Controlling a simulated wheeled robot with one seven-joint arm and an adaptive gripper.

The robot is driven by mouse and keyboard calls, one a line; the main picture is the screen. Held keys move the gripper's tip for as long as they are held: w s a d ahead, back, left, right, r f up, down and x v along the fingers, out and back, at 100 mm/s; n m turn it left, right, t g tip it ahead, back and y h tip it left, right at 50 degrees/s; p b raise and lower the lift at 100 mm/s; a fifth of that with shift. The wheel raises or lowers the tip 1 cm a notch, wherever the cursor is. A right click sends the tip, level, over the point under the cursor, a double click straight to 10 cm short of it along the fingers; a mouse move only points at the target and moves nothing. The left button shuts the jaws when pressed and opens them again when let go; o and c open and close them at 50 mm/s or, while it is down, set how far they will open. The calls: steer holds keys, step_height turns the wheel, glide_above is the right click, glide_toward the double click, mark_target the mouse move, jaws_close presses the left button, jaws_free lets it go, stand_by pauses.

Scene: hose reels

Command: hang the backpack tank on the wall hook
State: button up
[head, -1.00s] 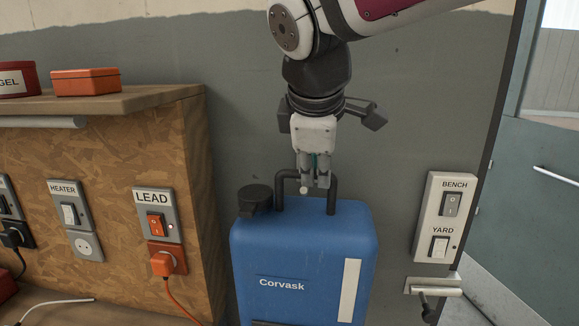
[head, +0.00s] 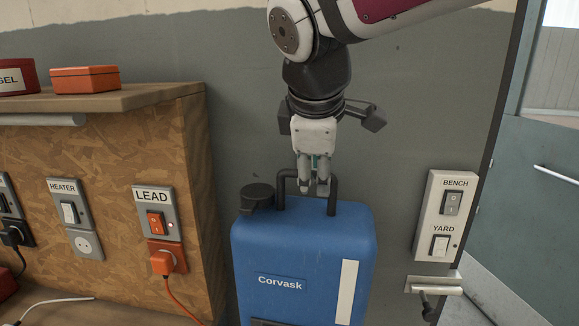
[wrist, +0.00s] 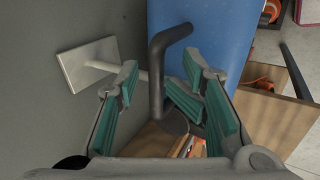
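The blue backpack tank (head: 300,255) stands upright close to the grey wall, with a black handle (head: 333,195) on top and a black cap at its left. The tank's bottom is out of view. My gripper (head: 315,190) points down at the handle. In the wrist view its green-padded fingers stand apart on both sides of the dark handle bar (wrist: 156,75), with a gap visible at the left. The wall hook's pale plate (wrist: 88,62) is on the wall; its peg runs up to the handle bar. Whether the peg passes under the handle is hard to tell.
A wooden bench unit (head: 170,110) with sockets and an orange plug (head: 168,261) is left of the tank. A switch panel (head: 446,215) and a small bracket (head: 433,286) are on the wall to the right. A doorway lies further right.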

steer(key=shift+s+f, duration=0.1)
steer(key=v, duration=1.2)
steer(key=s+d+f+m, duration=0.7)
steer(key=f, duration=0.3)
steer(key=s+d+f+m+g+y, duration=0.1)
steer(key=s+d+f+m, duration=0.5)
steer(key=f, duration=0.4)
steer(key=shift+s+d+f+m, duration=0.25)
steer(key=shift+s+d+m, duration=0.2)
steer(key=shift+m, duration=0.55)
